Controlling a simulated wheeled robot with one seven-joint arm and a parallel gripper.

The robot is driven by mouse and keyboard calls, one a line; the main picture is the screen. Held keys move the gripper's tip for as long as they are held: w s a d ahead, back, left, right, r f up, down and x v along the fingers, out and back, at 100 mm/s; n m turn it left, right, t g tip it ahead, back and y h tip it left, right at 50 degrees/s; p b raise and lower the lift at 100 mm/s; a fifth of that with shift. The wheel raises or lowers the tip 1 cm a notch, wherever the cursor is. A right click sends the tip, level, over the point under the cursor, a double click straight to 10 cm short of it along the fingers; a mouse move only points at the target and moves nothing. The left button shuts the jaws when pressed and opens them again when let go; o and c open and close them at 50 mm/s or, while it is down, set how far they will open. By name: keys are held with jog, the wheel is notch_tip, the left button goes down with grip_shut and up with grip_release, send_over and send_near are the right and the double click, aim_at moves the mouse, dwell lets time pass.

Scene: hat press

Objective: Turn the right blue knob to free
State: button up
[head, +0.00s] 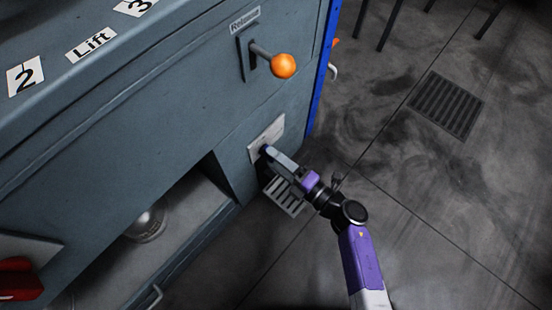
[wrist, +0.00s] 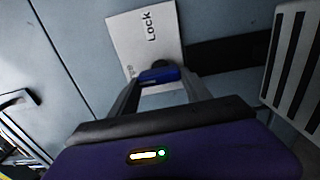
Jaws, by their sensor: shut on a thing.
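The blue knob (wrist: 158,75) sits on a white plate (wrist: 145,35) that reads "Lock" in the wrist view; other lettering on it is partly hidden and too small to read. The same plate (head: 258,139) shows on the lower right of the grey machine front in the head view. There my gripper (head: 272,154) reaches the plate and covers most of the knob. In the wrist view my gripper (wrist: 160,86) has one finger on each side of the knob, shut on it.
An orange-ended lever (head: 284,66) labelled "Release" juts out above the plate. A slotted metal piece (head: 284,196) is just below my gripper. An open recess with a metal cylinder (head: 148,224) lies left. A red part (head: 18,284) is lower left.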

jog(key=o, duration=1.4)
jog(key=shift+c, duration=0.2)
jog(key=p+v, duration=0.2)
jog(key=v, duration=0.6)
jog(key=shift+p, duration=0.3)
jog(key=shift+w, duration=0.1)
